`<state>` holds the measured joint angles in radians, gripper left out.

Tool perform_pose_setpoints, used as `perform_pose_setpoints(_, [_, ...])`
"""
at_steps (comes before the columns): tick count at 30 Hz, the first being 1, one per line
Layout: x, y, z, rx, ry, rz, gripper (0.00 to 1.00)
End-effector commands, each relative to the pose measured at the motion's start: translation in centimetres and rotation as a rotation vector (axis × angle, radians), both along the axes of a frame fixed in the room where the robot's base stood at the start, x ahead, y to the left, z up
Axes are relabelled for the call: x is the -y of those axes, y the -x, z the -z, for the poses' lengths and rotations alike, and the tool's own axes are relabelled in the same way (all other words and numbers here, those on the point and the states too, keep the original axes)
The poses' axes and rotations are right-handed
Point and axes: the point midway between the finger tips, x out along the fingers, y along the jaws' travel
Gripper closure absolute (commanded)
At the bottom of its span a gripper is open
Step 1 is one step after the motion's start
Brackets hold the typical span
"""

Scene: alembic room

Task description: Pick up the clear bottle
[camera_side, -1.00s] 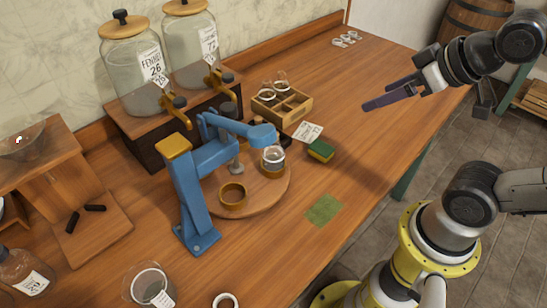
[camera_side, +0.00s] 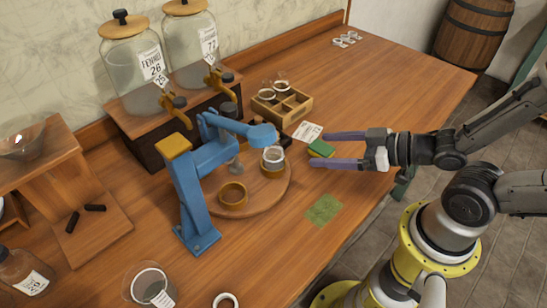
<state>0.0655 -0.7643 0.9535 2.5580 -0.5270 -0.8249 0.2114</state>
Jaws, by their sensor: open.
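A small clear bottle (camera_side: 273,156) stands upright in a brass ring holder on the round wooden turntable (camera_side: 283,187), beneath the end of a blue press arm. Other clear bottles (camera_side: 281,86) stand in the wooden crate behind it. I cannot tell which one the task means. My gripper (camera_side: 318,149) is open and empty, its two purple fingers pointing left. It is to the right of the turntable bottle, apart from it. The green sponge (camera_side: 320,149) shows between the fingers in this view; whether they touch it I cannot tell.
The blue press (camera_side: 190,195) stands left of the turntable, which also bears an empty brass ring (camera_side: 232,195). The wooden crate (camera_side: 290,112) and a white label card (camera_side: 307,131) lie behind. A green mat (camera_side: 324,209) lies in front.

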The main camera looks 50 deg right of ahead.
Motion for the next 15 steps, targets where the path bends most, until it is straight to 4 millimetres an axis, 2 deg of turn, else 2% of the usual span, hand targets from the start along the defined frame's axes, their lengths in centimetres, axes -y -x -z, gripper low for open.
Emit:
perform_pose_setpoints(11, [-0.9,-2.5,1.3,-0.006,0.001,0.002,0.13])
perform_pose_setpoints(15, [-1.7,-4.8,2.2,-0.004,0.000,0.000,0.13])
